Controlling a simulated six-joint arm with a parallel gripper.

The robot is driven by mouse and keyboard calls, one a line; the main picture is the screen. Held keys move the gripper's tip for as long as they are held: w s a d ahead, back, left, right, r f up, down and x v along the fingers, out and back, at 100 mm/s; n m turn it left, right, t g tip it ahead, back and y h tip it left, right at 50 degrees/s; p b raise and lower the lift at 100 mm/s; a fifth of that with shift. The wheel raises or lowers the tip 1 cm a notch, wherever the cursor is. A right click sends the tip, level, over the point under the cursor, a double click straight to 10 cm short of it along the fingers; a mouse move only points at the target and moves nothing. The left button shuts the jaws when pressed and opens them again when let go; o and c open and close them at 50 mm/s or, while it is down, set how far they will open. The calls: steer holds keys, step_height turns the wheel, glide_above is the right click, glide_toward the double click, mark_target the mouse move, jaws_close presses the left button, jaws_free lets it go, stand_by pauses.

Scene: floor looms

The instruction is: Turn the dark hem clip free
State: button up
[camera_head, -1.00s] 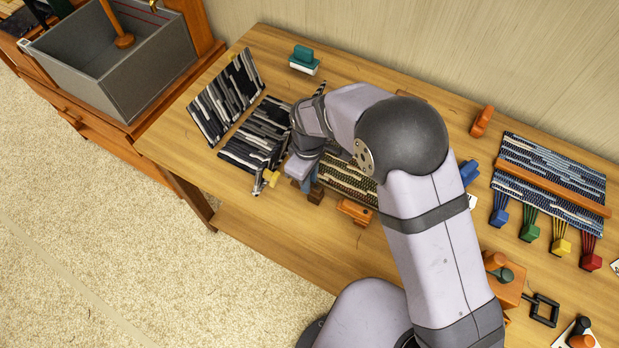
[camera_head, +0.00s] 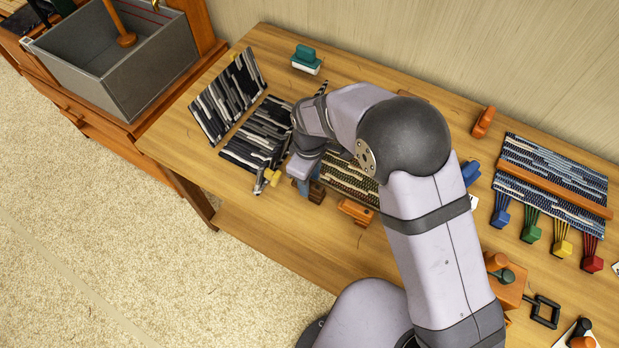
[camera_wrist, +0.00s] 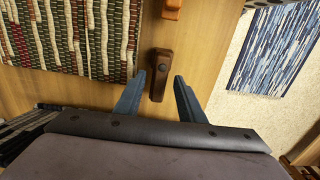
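The dark hem clip (camera_wrist: 157,90) is a dark brown bar with a round pivot, in the middle of the wrist view. It lies at the edge of a cream, green and red woven cloth (camera_wrist: 88,35). In the head view the clip (camera_head: 317,194) shows partly, beside my fingers. My gripper (camera_wrist: 161,76) is open, with one blue finger on each side of the clip. Gaps show between the fingers and the clip. My arm hides much of the cloth (camera_head: 350,182) in the head view.
An orange clip (camera_head: 356,212) sits just right of the dark clip. A black-and-grey cloth (camera_head: 258,133) and a yellow knob (camera_head: 272,177) lie to the left. A blue cloth with weights (camera_head: 552,170) is at the right. The table's front edge is close.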

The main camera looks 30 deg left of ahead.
steer(key=shift+r+b, duration=1)
steer(key=shift+r, duration=2.7)
steer(key=shift+w+a+m, duration=0.15)
steer(key=shift+a+m, duration=0.1)
steer(key=shift+m, duration=0.65)
steer(key=shift+f+m, duration=0.25)
steer(key=shift+m, duration=0.35)
steer(key=s+d+f+m+h, duration=0.1)
steer(key=s+d+f+m, duration=0.2)
steer(key=s+d+f, duration=0.3)
steer(key=s+d+r+m+g, duration=0.1)
steer(key=d+r+m, duration=0.1)
steer(key=d, duration=0.6)
steer(key=s+d+r+m, duration=0.1)
steer(key=d+m, duration=0.2)
steer(key=d, duration=0.5)
steer(key=s+d+r+m+g, duration=0.1)
steer(key=s+d+r+m, duration=0.1)
steer(key=d, duration=0.6)
steer(key=w+d+r+m+t, duration=0.1)
steer(key=w+d+r+m, duration=0.1)
steer(key=d, duration=0.2)
steer(key=w+d+r+m+t+y, duration=0.1)
steer(key=w+d+m, duration=0.1)
steer(key=d+m, duration=0.1)
steer(key=shift+d+r, duration=0.35)
steer(key=shift+d, duration=0.1)
steer(key=shift+w, duration=0.1)
